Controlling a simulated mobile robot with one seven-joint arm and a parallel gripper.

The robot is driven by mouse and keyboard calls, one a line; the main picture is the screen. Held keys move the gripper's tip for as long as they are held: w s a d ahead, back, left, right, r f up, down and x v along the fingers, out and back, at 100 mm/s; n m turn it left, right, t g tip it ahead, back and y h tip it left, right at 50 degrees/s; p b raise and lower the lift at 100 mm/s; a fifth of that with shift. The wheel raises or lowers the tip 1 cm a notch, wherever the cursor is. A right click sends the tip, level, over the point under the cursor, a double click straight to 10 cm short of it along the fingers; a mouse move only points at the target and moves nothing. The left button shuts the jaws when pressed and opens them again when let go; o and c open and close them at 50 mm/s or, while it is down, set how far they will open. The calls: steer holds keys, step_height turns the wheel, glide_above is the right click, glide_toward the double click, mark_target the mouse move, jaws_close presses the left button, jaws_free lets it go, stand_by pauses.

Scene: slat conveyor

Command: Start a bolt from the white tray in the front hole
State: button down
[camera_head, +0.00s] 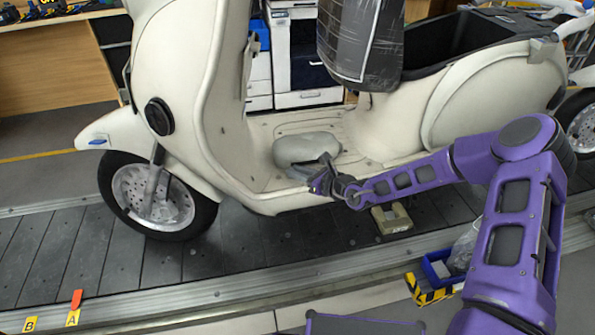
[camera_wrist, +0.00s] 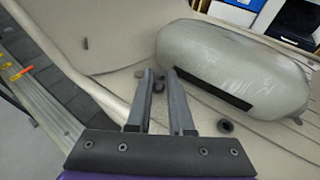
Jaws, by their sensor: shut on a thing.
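My gripper (camera_head: 322,180) is low over the footboard (camera_head: 262,130) of a cream scooter (camera_head: 190,65), close to its near edge. In the wrist view its two dark fingers (camera_wrist: 161,76) point away onto the footboard, with a small dark piece, apparently the bolt (camera_wrist: 158,87), between them near the tips. The bolt is mostly hidden, and I cannot tell whether it touches a hole. A dark round ring or hole (camera_wrist: 226,126) lies right of the fingers, and a small dark peg or hole (camera_wrist: 86,43) lies to the left. The white tray is not in view.
A grey rounded bulky part (camera_wrist: 235,65) lies on the footboard just beyond and right of the fingers. A dark wrapped seat-like bundle (camera_head: 360,40) hangs above. The slat conveyor (camera_head: 130,265) runs beneath the scooter. A blue bin (camera_head: 432,272) stands at the near right.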

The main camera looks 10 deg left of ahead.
steer(key=shift+s+a+r+m+t+h+p, duration=0.1)
steer(key=shift+s+a+m+t+h+p, duration=0.05)
steer(key=shift+m+t+h+p, duration=0.5)
steer(key=shift+s+a+m+t+h+p, duration=0.15)
steer(key=shift+m+t+h+p, duration=0.2)
steer(key=shift+m+p, duration=0.35)
steer(key=shift+d, duration=0.1)
steer(key=c, duration=0.7)
jaws_free()
steer(key=shift+w, duration=0.1)
steer(key=shift+c, duration=0.2)
steer(key=p+v, duration=0.1)
steer(key=v, duration=1.6)
steer(key=shift+s+p, duration=0.3)
steer(key=shift+s, duration=0.1)
